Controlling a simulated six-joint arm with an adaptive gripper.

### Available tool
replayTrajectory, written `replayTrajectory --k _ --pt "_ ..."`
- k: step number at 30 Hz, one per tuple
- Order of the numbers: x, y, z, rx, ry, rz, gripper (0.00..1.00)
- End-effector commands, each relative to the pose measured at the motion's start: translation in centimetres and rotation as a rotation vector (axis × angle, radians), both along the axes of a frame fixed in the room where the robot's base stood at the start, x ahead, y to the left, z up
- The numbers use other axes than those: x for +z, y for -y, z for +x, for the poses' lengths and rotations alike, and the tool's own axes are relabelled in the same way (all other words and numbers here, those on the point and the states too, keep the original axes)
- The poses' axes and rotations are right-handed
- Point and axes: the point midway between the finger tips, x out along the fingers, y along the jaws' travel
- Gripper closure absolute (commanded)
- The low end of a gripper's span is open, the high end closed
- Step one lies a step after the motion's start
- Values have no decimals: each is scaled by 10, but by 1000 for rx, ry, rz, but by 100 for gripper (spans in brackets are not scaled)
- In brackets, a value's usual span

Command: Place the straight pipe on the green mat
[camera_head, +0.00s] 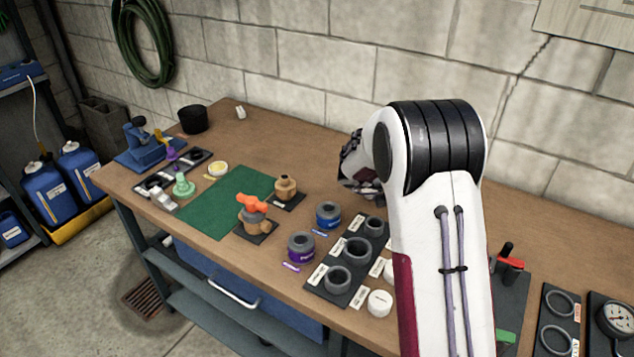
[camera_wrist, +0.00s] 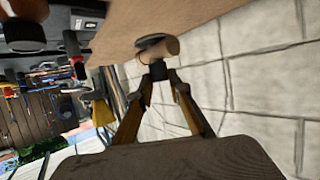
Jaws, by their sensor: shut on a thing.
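The green mat (camera_head: 217,207) lies flat on the left half of the workbench in the head view, its middle bare. My gripper (camera_head: 358,165) is mostly hidden behind my arm there, above the bench's back part, to the right of the mat. In the wrist view my gripper (camera_wrist: 158,72) is shut on a short tan cylindrical piece, apparently the straight pipe (camera_wrist: 167,47), with a dark grey part at its end. The piece is held away from the mat, and its full shape is hard to make out.
A brass valve with an orange handle (camera_head: 253,211) and a brass fitting (camera_head: 285,187) stand on dark pads by the mat's right side. A green piece (camera_head: 183,186) is left of it. Blue (camera_head: 328,213) and purple (camera_head: 300,246) tins and a dark rack (camera_head: 340,287) stand nearer.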

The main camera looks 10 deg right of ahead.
Motion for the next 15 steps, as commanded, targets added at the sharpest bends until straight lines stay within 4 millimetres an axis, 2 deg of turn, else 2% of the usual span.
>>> replayTrajectory --k 8,11,15 --pt "0 -13 7 25 0 -1 100" --pt "-1 -27 14 51 0 -1 100" --pt "-3 -56 29 104 0 -1 100"
